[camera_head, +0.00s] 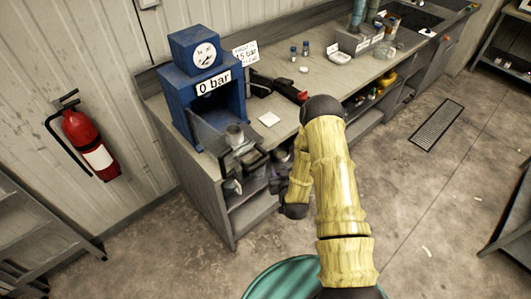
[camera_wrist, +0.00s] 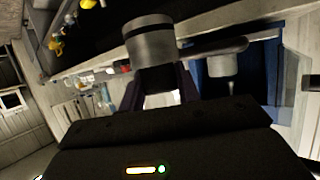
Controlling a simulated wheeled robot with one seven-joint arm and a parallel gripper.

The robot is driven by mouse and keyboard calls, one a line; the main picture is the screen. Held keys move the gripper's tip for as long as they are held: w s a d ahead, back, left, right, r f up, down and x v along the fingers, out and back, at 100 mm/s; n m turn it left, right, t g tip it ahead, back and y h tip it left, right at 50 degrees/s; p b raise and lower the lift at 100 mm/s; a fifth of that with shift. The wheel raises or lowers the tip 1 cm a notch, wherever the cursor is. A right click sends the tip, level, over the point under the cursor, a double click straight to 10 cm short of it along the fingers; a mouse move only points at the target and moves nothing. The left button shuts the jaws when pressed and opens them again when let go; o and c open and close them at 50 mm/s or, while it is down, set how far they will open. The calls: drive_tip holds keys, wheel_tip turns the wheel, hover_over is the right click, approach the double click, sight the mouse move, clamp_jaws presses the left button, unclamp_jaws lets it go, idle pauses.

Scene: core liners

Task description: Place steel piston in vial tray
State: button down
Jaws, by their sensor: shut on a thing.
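A steel piston (camera_wrist: 150,42), a short grey cylinder with a dark band, sits between the fingers of my gripper (camera_wrist: 158,90) in the wrist view. My gripper is shut on it. In the head view my gripper (camera_head: 249,160) is in front of the blue press, beyond the counter's front edge, and the piston is hard to make out there. A small white tray (camera_head: 340,58) lies on the counter farther back, well apart from my gripper; I cannot tell whether it is the vial tray.
The blue press (camera_head: 205,85) reads "0 bar". A second grey cylinder (camera_head: 235,136) stands at its front and also shows in the wrist view (camera_wrist: 223,64).

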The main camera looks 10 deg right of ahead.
wheel_tip(320, 180, down, 9)
drive_tip(key=d+b, duration=0.1)
drive_tip(key=b, duration=0.4)
drive_tip(key=shift+s+d+m+h, duration=0.3)
drive_tip(key=shift+s+h, duration=0.1)
drive_tip(key=shift+s, duration=0.05)
drive_tip(key=shift+w, duration=0.1)
